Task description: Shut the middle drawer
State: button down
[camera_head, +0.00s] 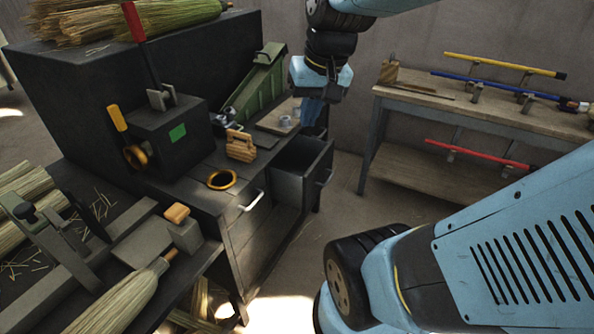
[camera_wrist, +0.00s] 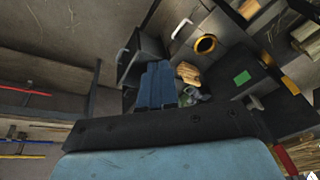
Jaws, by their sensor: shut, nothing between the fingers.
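One drawer (camera_head: 318,160) of the dark workbench stands pulled out, with a hollow grey inside and a pale bar handle (camera_head: 324,178) on its front. I take it for the middle drawer, though drawers beyond it are hidden. The open drawer also shows in the wrist view (camera_wrist: 136,62), left of my fingers. My gripper (camera_head: 313,114) hangs above and behind the open drawer in the head view, its blue fingers shut and empty. The fingers show in the wrist view (camera_wrist: 156,82), overlapping the drawer's edge. I cannot tell whether they touch it.
A nearer drawer front with a handle (camera_head: 251,201) is closed. On the bench top are a wooden block (camera_head: 240,147), a yellow ring (camera_head: 222,180) and a green-sided device (camera_head: 258,92). A side table (camera_head: 432,100) with coloured poles stands right. Floor before the drawer is clear.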

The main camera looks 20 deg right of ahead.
jog(key=w+d+f+m+g+y, duration=0.1)
jog(key=w+d+f+m+y, duration=0.45)
jog(key=f, duration=0.45)
jog(key=w+d+f+m+g+y, duration=0.2)
jog(key=w+d+f+m+y, duration=0.3)
jog(key=f, duration=0.6)
jog(key=w+d+f+m+t+y, duration=0.1)
jog(key=d+f+m+t+y, duration=0.1)
jog(key=d+f+m+t, duration=0.7)
jog(key=m+t+h, duration=0.2)
jog(key=m+t, duration=0.3)
jog(key=m, duration=0.2)
send_near(312, 187)
jog(key=x, duration=0.7)
